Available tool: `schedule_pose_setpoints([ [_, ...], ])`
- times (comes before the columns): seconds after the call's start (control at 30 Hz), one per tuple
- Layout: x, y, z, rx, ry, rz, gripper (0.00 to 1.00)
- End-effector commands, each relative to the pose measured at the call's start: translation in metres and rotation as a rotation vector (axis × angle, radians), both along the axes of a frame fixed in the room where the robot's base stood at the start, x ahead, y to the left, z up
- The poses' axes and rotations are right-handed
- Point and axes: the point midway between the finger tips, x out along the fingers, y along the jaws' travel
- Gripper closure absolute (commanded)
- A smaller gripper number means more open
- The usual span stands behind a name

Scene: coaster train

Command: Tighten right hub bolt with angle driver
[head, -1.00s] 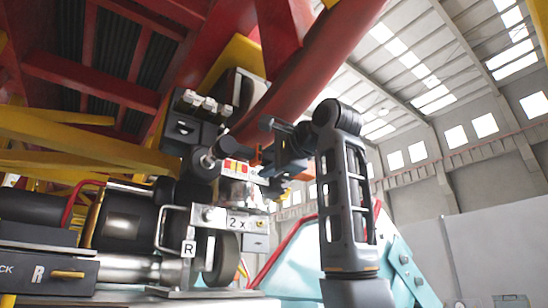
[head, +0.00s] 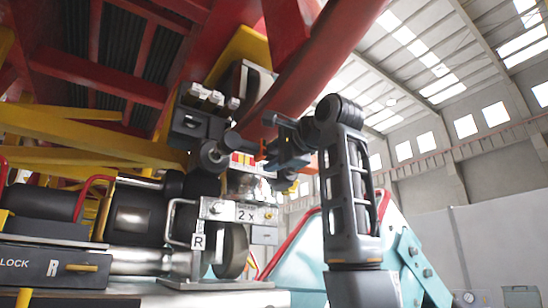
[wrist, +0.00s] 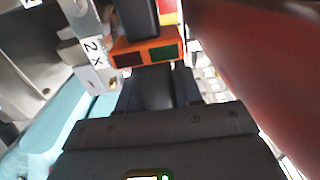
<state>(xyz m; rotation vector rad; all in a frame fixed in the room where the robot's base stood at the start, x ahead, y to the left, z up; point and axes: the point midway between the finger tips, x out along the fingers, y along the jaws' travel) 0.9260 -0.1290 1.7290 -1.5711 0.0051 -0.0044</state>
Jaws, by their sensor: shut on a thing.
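My gripper (head: 286,148) is at the centre right in the head view, beside the wheel assembly under the red rail. It is shut on the angle driver (wrist: 145,52), whose orange body with dark panels shows at the top of the wrist view. A little orange shows by the gripper in the head view. A silver bracket with a "2 x" label (head: 245,214) is below and left of the gripper. It also shows at the upper left in the wrist view (wrist: 94,48). I cannot make out the right hub bolt or whether the driver touches it.
The thick red rail (head: 320,60) slopes close above my gripper and fills the wrist view's right side. A dark box with light knobs (head: 195,125) is to the left. A light-blue frame (head: 300,255) stands below.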

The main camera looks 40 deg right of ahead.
Motion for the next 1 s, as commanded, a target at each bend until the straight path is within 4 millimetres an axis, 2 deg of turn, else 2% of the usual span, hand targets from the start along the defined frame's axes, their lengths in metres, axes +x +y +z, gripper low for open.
schedule_pose_setpoints([
  [0.6,0.012,0.000,0.003,0.000,-0.007,0.000,1.00],
  [1.0,0.013,0.001,0.003,0.001,-0.007,0.002,1.00],
])
